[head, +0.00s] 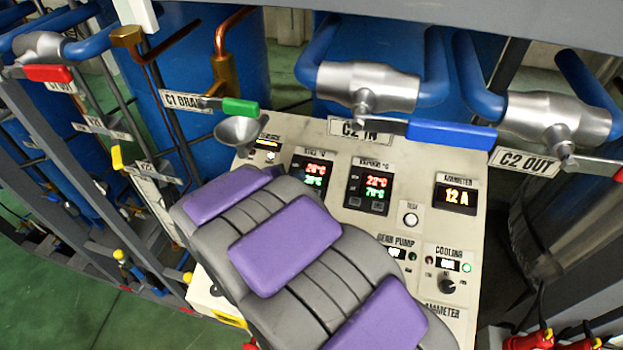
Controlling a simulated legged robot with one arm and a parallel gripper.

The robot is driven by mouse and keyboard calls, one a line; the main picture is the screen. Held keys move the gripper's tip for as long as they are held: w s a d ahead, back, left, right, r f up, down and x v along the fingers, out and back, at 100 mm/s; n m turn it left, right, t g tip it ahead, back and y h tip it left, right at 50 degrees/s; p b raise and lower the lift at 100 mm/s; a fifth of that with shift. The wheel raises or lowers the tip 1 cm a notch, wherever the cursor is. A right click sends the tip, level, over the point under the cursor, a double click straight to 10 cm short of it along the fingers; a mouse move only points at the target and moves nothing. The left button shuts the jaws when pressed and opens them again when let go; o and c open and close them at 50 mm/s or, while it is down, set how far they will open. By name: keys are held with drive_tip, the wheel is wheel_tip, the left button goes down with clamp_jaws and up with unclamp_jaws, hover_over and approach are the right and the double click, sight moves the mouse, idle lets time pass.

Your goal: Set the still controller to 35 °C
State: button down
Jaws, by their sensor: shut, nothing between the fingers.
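The control panel (467,222) is a cream, tilted box in the middle of the head view. The left display, which seems to be the still controller (313,172), shows a red line over a green line in °C; the digits are too blurred to read surely. Its lower edge and any buttons there are hidden behind my grey and purple arm. The display to its right, the vapour controller (368,186), shows about 22 °C in red over about 70 °C in green, with two small buttons below. My gripper's fingers do not show.
An ammeter (456,197) reads about 12 A. A TEST button (411,219) and a cooling knob (447,285) sit lower right. The blue C2 IN valve handle (452,134) and green C1 drain handle (240,107) hang above the panel. A metal funnel (240,130) stands at its upper left.

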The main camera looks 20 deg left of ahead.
drive_tip(key=shift+d, duration=0.1)
drive_tip(key=shift+a+f, duration=0.1)
drive_tip(key=shift+a, duration=0.4)
drive_tip(key=shift+d, duration=0.1)
drive_tip(key=shift+d, duration=0.3)
drive_tip(key=shift+a, duration=0.3)
drive_tip(key=shift+d, duration=0.2)
idle(0.4)
